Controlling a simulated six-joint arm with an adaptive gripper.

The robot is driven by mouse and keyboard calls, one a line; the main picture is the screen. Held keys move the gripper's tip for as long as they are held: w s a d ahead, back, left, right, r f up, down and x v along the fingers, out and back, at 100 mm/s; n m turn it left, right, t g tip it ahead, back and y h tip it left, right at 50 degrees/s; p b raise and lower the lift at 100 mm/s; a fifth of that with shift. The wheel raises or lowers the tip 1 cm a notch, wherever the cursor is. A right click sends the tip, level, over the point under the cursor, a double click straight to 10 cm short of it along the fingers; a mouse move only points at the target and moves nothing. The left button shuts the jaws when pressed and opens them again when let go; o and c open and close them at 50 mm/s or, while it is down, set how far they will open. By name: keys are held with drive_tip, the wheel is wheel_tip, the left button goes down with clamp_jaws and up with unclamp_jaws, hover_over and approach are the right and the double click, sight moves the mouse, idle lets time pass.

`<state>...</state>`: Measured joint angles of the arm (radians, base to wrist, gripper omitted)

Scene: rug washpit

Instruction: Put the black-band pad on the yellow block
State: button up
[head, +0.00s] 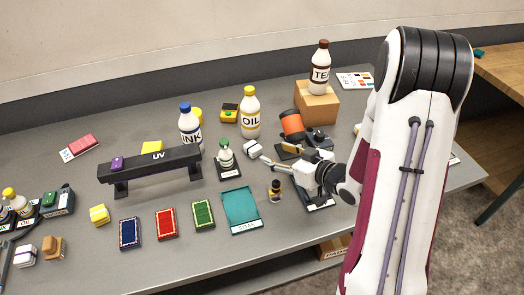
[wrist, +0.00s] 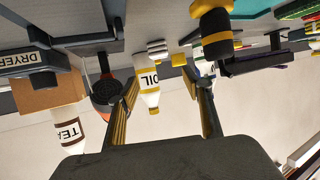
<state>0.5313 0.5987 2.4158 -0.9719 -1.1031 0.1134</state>
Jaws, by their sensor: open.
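A small white pad with a dark band (head: 253,149) lies on the grey table in front of the oil bottle, and I take it for the black-band pad. The wrist view shows it as a striped white block (wrist: 157,48). My gripper (head: 283,157) is open and empty, its fingertips just right of the pad, apart from it. The wrist view shows both fingers spread. Several yellow pieces are in view: one with dark parts (head: 229,117) left of the oil bottle, one (head: 152,147) behind the UV stand, and one with a pale band (head: 99,214). I cannot tell which is the yellow block.
The oil bottle (head: 250,112) and green-capped bottle (head: 225,158) stand close to the pad. The UV stand (head: 150,164), ink bottle (head: 189,130) and teal tray (head: 241,210) lie left. A tea bottle (head: 319,70) stands on a box.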

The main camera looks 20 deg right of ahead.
drive_tip(key=shift+w+a+r, duration=0.1)
drive_tip(key=shift+a, duration=0.4)
drive_tip(key=w+a+r+n+y, duration=0.2)
drive_tip(key=a, duration=0.2)
drive_tip(key=g+h, duration=0.4)
drive_tip(key=g, duration=0.1)
approach(254, 145)
drive_tip(key=shift+w+a+f+m, duration=0.4)
drive_tip(key=shift+w+a+f, duration=0.25)
drive_tip(key=shift+w+a, duration=0.15)
drive_tip(key=shift+d+f+m, duration=0.1)
drive_tip(key=shift+d+m, duration=0.3)
drive_tip(key=shift+m, duration=0.2)
drive_tip(key=shift+f, duration=0.1)
drive_tip(key=shift+x, duration=1.25)
